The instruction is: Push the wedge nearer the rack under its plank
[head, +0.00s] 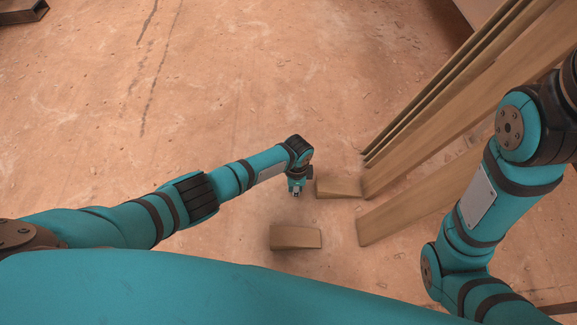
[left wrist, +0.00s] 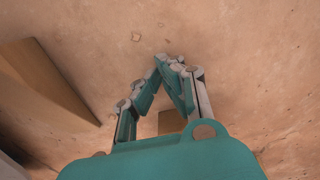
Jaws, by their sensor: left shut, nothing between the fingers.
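Two tan wooden wedges lie on the floor in the head view. The far wedge (head: 340,188) has its right end close to the end of a plank (head: 440,130); I cannot tell if it is under it. The near wedge (head: 296,237) lies apart, left of the end of a nearer plank (head: 385,217). My left gripper (head: 296,192) is just left of the far wedge, pointing down. In the left wrist view its fingers (left wrist: 170,62) meet at the tips, empty. A wooden block (left wrist: 171,121) shows behind them. My right gripper is out of view.
More long boards (head: 450,80) stand at the right. A large wooden piece (left wrist: 48,82) shows at the left of the left wrist view. A dark box-like object (head: 22,10) is at the far left. The floor left of my left arm is clear. I cannot make out the rack.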

